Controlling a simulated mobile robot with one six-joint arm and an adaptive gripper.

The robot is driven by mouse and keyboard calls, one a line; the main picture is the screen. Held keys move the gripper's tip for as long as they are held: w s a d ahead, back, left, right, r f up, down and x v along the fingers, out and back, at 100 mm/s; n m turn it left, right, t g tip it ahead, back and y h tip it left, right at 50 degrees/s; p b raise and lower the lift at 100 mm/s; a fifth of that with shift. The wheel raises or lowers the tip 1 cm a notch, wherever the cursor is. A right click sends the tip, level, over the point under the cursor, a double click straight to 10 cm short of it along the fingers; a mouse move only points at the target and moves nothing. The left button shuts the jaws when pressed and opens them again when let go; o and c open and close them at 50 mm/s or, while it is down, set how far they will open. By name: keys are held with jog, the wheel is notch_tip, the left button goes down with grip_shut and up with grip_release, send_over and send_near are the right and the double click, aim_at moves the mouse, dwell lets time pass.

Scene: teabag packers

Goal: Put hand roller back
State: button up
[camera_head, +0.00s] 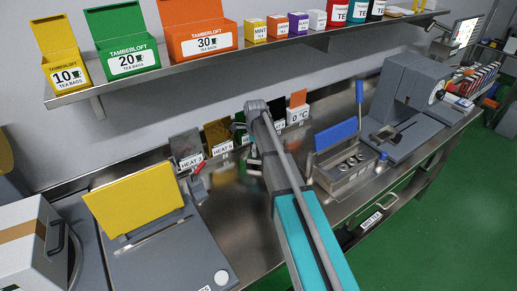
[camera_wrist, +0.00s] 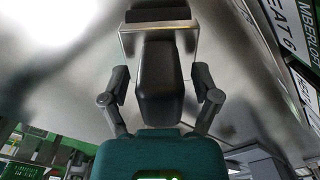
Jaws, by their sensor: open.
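The hand roller (camera_wrist: 158,55) shows in the wrist view, with a black handle and a black roller in a thin metal frame at the far end. My gripper (camera_wrist: 160,82) is open, with one finger on each side of the handle. Gaps show between the fingers and the handle. Bare shiny metal lies behind the roller; I cannot tell whether the roller touches it. In the head view, my arm hides the gripper and the roller at the back of the steel bench (camera_head: 245,215).
Small labelled holders (camera_head: 187,150) line the back of the bench. A grey machine with a yellow plate (camera_head: 135,205) stands left. A blue-lidded metal box (camera_head: 345,172) and a grey machine (camera_head: 405,100) stand right. A shelf (camera_head: 200,62) with tea boxes hangs above.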

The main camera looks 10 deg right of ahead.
jog(key=shift+r, duration=0.2)
notch_tip(320, 180, up, 13)
jog(key=p, duration=1.3)
jog(key=shift+f, duration=0.1)
dwell(0.3)
jog(key=shift+s+n, duration=0.3)
jog(key=shift+s, duration=0.3)
jog(key=s+d+n, duration=0.1)
jog(key=s+n, duration=2)
jog(key=s, duration=0.4)
jog(key=shift+s+n, duration=0.2)
jog(key=shift+n, duration=0.2)
